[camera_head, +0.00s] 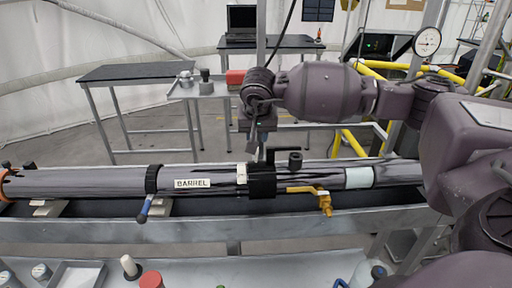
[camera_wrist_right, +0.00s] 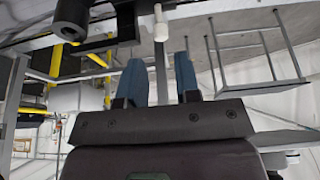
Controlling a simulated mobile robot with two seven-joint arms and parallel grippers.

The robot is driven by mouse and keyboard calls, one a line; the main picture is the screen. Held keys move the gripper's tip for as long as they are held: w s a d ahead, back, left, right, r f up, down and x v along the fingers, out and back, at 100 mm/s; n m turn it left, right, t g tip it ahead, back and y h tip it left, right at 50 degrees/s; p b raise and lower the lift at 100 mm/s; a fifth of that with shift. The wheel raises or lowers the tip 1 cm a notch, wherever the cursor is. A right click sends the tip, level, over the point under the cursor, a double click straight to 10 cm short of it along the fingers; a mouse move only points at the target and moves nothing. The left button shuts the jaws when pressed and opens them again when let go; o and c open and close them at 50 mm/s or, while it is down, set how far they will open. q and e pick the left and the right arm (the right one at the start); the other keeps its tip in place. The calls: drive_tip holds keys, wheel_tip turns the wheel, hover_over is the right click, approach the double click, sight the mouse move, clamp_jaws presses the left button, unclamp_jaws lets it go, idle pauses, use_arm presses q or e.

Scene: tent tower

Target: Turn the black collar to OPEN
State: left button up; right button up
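The black collar (camera_head: 262,183) sits around the long grey barrel tube, right of the "BARREL" label (camera_head: 192,183). A black knob (camera_head: 295,159) stands up at its right side. A black knob with a bar also shows at the upper left of the right wrist view (camera_wrist_right: 72,18). A small white tag (camera_head: 241,173) is at the collar's left edge. No OPEN mark is readable. My right gripper (camera_head: 262,146) hangs above the collar. In the wrist view its two blue fingers (camera_wrist_right: 161,78) are apart with nothing between them. My left gripper is out of view.
The tube lies along a grey metal trough (camera_head: 190,245). A front bench holds a tray (camera_head: 77,275) and a red-topped item (camera_head: 151,280). Black-topped tables (camera_head: 135,72) stand behind.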

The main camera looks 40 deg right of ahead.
drive_tip(key=x, duration=0.6)
drive_tip(key=shift+w+f, duration=0.1)
drive_tip(key=shift+f, duration=0.15)
clamp_jaws()
